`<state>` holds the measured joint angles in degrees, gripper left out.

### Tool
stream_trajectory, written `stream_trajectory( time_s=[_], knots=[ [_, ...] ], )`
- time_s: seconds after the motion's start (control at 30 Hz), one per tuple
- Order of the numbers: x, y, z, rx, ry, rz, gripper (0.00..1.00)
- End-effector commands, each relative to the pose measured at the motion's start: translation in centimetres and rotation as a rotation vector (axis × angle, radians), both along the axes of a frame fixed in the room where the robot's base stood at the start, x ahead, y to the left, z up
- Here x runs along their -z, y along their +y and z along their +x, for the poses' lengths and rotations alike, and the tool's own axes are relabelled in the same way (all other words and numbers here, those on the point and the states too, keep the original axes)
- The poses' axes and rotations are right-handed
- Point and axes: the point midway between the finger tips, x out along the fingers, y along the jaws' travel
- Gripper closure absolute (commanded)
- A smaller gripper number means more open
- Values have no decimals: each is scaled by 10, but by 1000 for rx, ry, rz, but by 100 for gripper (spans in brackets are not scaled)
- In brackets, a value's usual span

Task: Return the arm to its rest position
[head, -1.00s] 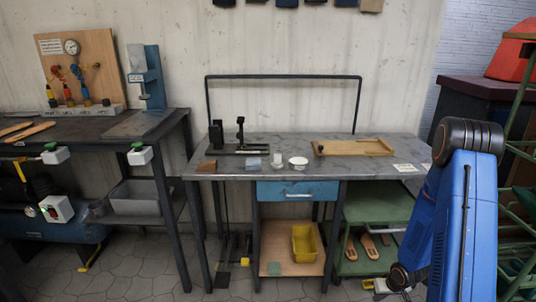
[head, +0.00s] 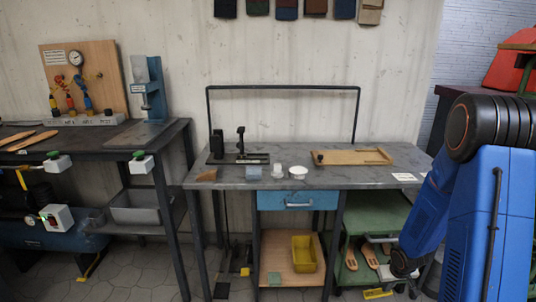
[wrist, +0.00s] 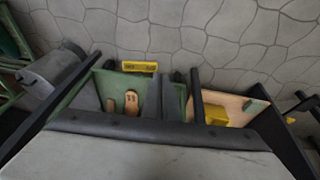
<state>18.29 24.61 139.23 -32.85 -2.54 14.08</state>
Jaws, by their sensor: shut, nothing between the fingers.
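My blue arm (head: 488,215) is at the right edge of the head view, with its black elbow joint high and the forearm (head: 428,210) sloping down and left. The forearm ends in a dark wrist joint (head: 402,264) in front of the workbench's right end. My gripper is hardly seen there. In the wrist view the gripper (wrist: 161,98) shows as grey fingers close together with nothing visible between them. The wrist view looks down past a grey surface towards the floor and the lower shelves.
The workbench (head: 330,178) holds a wooden tray (head: 352,157), a white bowl (head: 298,172) and a black fixture. Below are a yellow bin (head: 303,254) and a green shelf (head: 378,215) with sandal soles. A second bench (head: 90,143) stands left. Open floor (head: 130,278) lies at front left.

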Motion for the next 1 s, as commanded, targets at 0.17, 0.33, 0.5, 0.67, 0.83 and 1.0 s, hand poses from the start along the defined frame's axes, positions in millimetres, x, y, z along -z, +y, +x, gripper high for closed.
stream_trajectory(
  time_s=[0.17, 0.33, 0.5, 0.67, 0.83, 1.0],
  knots=[
    [-53, 6, -5, 13, -16, -42, 100],
    [-98, 15, -15, 27, -26, -71, 100],
    [-141, 26, -30, 41, -36, -89, 100],
    [-178, 38, -49, 54, -45, -97, 100],
    [-215, 53, -72, 64, -55, -97, 100],
    [-248, 68, -99, 70, -66, -88, 100]
  ],
)
